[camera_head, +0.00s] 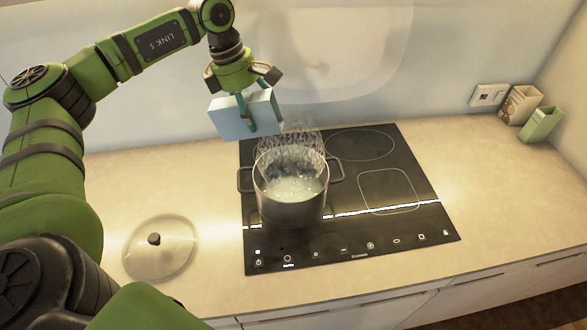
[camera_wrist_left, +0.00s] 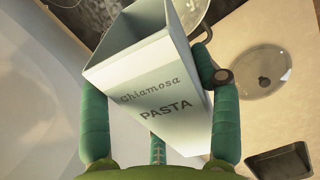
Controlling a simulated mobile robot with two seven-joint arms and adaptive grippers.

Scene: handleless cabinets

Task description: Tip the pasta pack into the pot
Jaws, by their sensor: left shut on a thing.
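The pasta pack (camera_head: 230,118) is a pale blue-grey box, tilted, held in the air above the back left of the hob. In the left wrist view the pack (camera_wrist_left: 165,105) carries the words "Chiamosa PASTA". My left gripper (camera_head: 246,108) is shut on the pack, with fingers along its sides. The steel pot (camera_head: 290,212) stands on the hob, below and right of the pack, with steam and bubbling water in it. Part of the pot (camera_wrist_left: 198,14) shows behind the pack in the wrist view. My right gripper is out of view.
The black hob (camera_head: 350,235) has free room right of the pot. A glass lid (camera_head: 160,262) with a dark knob lies on the counter (camera_head: 215,220) at left. Two containers, one brown (camera_head: 520,105) and one green (camera_head: 541,125), stand at the back right by a wall socket (camera_head: 488,95).

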